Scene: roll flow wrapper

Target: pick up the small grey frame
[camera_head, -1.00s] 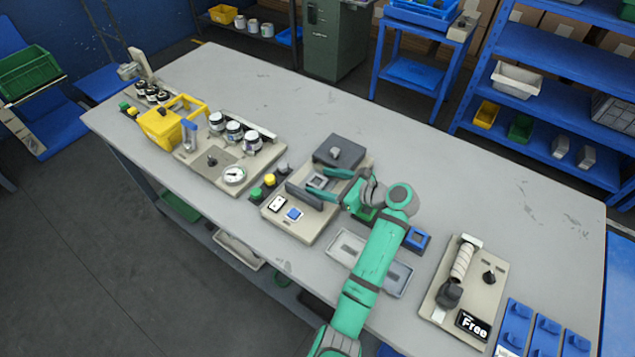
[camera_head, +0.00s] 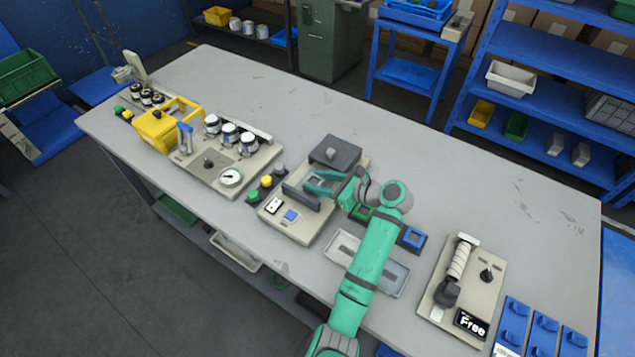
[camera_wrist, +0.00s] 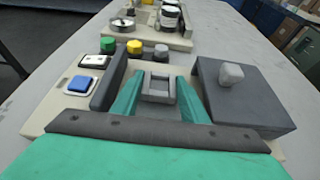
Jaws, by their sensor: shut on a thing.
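The small grey frame (camera_wrist: 158,88) is a square with an open middle. In the wrist view it sits between the two green fingers of my gripper (camera_wrist: 160,98), which are shut on its sides. In the head view my gripper (camera_head: 322,183) is over the beige base plate (camera_head: 293,229), and the frame (camera_head: 314,181) is partly hidden by the fingers. A dark grey bar stands left of the frame and a dark grey block (camera_head: 334,153) with a light knob stands on the other side. I cannot tell whether the frame is clear of the plate.
Green, yellow and grey buttons (camera_head: 266,181) stand left of the plate. A shallow grey tray (camera_head: 390,276) and a blue square piece (camera_head: 412,238) lie near my arm. A tape roll fixture (camera_head: 458,262) is at right. The table's far middle is clear.

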